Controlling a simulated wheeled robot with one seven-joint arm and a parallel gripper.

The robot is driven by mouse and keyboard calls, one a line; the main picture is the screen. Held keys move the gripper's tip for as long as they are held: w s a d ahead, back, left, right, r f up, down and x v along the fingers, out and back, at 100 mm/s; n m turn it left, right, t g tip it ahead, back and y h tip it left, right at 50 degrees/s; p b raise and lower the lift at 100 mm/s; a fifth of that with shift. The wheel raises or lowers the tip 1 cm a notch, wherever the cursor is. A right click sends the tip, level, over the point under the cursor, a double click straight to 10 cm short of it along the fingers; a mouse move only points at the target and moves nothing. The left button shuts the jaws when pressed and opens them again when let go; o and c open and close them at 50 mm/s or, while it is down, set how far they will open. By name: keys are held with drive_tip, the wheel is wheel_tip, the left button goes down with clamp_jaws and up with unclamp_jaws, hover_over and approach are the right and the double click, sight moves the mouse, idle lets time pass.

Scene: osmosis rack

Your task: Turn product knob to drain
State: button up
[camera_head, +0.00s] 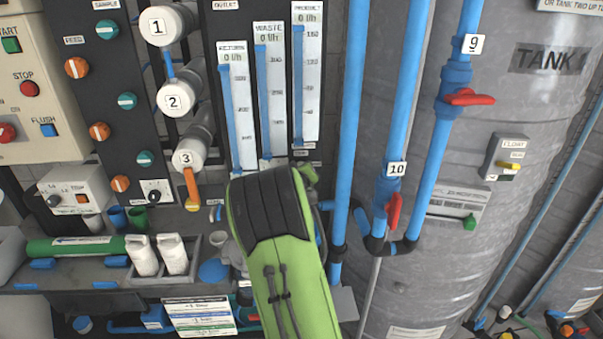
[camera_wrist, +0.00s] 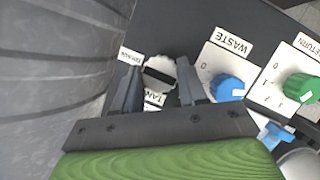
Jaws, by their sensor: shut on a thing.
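In the wrist view the product knob (camera_wrist: 160,76) is a round white knob with a dark bar across its face. The bar lies nearly level in the picture, with a slight tilt. My gripper (camera_wrist: 160,70) has one finger on each side of the knob and is shut on it. A small white label (camera_wrist: 130,54) sits at the knob's upper left, and a label reading TANK (camera_wrist: 154,98) is partly hidden below it. In the head view my green arm hides the gripper and the knob.
A blue WASTE knob (camera_wrist: 228,88) and a green RETURN knob (camera_wrist: 301,87) stand to the right in the wrist view. The grey tank (camera_wrist: 65,60) fills the left. In the head view, blue pipes (camera_head: 347,130) with red valve handles (camera_head: 469,97) rise right of my arm.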

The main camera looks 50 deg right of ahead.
drive_tip(key=shift+f, duration=0.1)
drive_tip(key=o, duration=1.1)
drive_tip(key=shift+c, duration=0.2)
drive_tip(key=p+v, duration=0.1)
drive_tip(key=v, duration=1.4)
drive_tip(key=shift+s+a, duration=0.25)
drive_tip(key=shift+r, duration=0.2)
